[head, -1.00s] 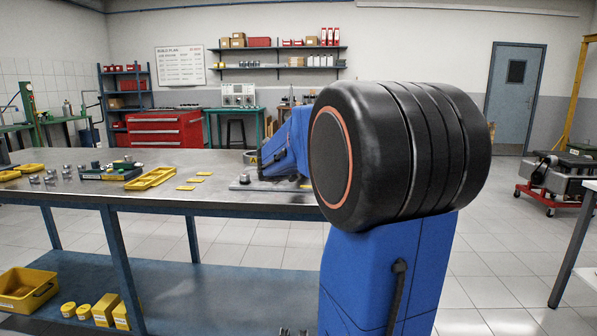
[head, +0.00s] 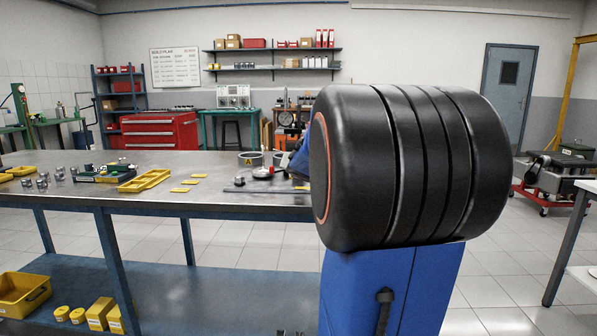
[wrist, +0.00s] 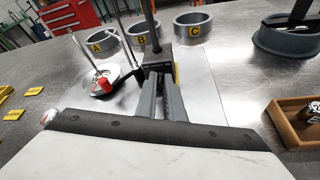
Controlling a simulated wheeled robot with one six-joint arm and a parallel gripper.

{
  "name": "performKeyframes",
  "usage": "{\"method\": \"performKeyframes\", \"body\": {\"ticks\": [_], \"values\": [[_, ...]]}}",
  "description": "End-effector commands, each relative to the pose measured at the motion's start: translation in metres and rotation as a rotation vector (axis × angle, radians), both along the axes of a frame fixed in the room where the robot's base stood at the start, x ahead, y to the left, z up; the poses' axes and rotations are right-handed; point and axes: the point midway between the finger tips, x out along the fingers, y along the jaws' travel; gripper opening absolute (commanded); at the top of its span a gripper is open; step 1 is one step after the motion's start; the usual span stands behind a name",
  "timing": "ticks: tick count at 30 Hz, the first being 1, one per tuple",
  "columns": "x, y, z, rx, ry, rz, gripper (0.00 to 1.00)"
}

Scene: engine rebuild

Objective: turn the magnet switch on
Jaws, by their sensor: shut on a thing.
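The black magnet base (wrist: 187,56) stands on a grey plate in the wrist view, with a dark upright post rising from it. My gripper (wrist: 160,76) reaches the base's near side, its two grey fingers close together on a small dark part there. This part appears to be the magnet switch; the fingertips mostly hide it, and its on or off position cannot be read. A round dial gauge (wrist: 104,78) with a red part lies left of the base; it also shows in the head view (head: 262,172). In the head view, my arm hides the gripper.
Grey rings marked A (wrist: 102,41), B (wrist: 141,36) and C (wrist: 192,27) stand behind the base. A brown wooden tray (wrist: 292,132) and a larger dark grey ring (wrist: 286,40) are at right. Yellow trays (head: 145,181) and small parts lie left on the bench.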

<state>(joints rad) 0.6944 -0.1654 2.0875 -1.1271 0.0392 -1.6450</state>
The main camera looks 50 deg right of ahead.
Motion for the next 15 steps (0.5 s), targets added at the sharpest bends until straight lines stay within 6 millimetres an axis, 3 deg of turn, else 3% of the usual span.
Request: {"method": "performKeyframes", "body": {"ticks": [15], "values": [[-0.0035,-0.0043,-0.0052,0.171,-0.193,0.000,0.00]]}}
